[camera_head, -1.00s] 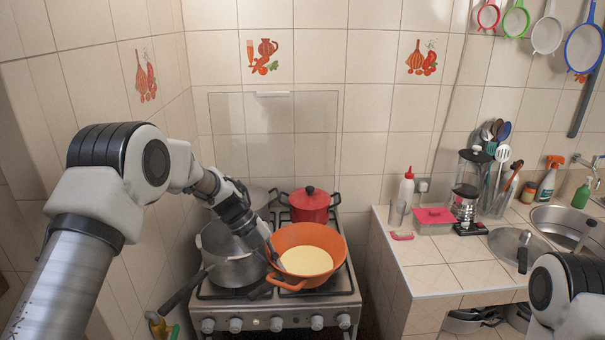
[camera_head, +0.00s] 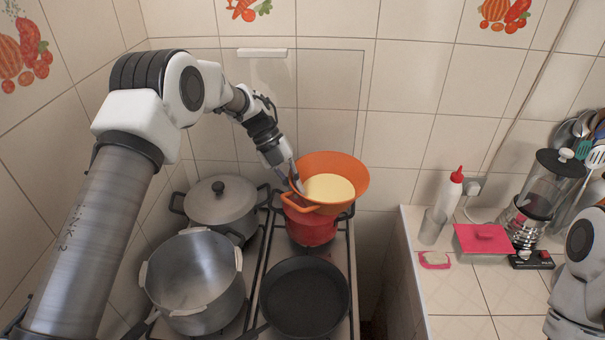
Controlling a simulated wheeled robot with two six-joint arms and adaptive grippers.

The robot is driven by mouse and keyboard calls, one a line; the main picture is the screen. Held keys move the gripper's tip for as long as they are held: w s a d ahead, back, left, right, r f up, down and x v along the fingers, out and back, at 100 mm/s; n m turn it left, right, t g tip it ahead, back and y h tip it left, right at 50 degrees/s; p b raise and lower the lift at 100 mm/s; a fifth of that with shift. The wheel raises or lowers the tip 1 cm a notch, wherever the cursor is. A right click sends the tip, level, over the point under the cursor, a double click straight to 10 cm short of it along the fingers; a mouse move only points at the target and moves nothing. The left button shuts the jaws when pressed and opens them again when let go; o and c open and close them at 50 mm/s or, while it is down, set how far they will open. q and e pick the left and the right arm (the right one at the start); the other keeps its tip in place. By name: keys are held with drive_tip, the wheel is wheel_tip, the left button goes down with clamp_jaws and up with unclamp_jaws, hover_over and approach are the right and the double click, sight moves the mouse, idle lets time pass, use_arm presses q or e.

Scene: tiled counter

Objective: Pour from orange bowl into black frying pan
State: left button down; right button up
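The black frying pan (camera_head: 305,298) sits on the front right of the stove, empty, nearer to me than the bowl. My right arm shows at the right edge, but its gripper is out of view.
A large open steel pot (camera_head: 194,279) stands front left on the stove. A lidded grey pot (camera_head: 221,204) stands behind it.

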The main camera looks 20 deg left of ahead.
sight(292, 194)
use_arm(q)
drive_tip(key=s+t, duration=0.1)
drive_tip(key=s, duration=0.2)
drive_tip(key=shift+d+r, duration=0.1)
drive_tip(key=shift+d, duration=0.05)
drive_tip(key=s+f+m+t, duration=0.1)
drive_tip(key=s+f+t, duration=0.3)
drive_tip(key=f, duration=0.3)
drive_tip(key=shift+s+d+m+t+y, duration=0.3)
drive_tip(key=shift+d+m+t, duration=0.1)
drive_tip(key=shift+t, duration=0.1)
use_arm(e)
drive_tip(key=shift+s+r, duration=0.1)
drive_tip(key=shift+s, duration=0.4)
use_arm(q)
drive_tip(key=shift+w+f, duration=0.1)
drive_tip(key=shift+w, duration=0.05)
drive_tip(key=shift+a+b, duration=0.15)
drive_tip(key=shift+b, duration=0.8)
use_arm(e)
drive_tip(key=shift+f, duration=0.95)
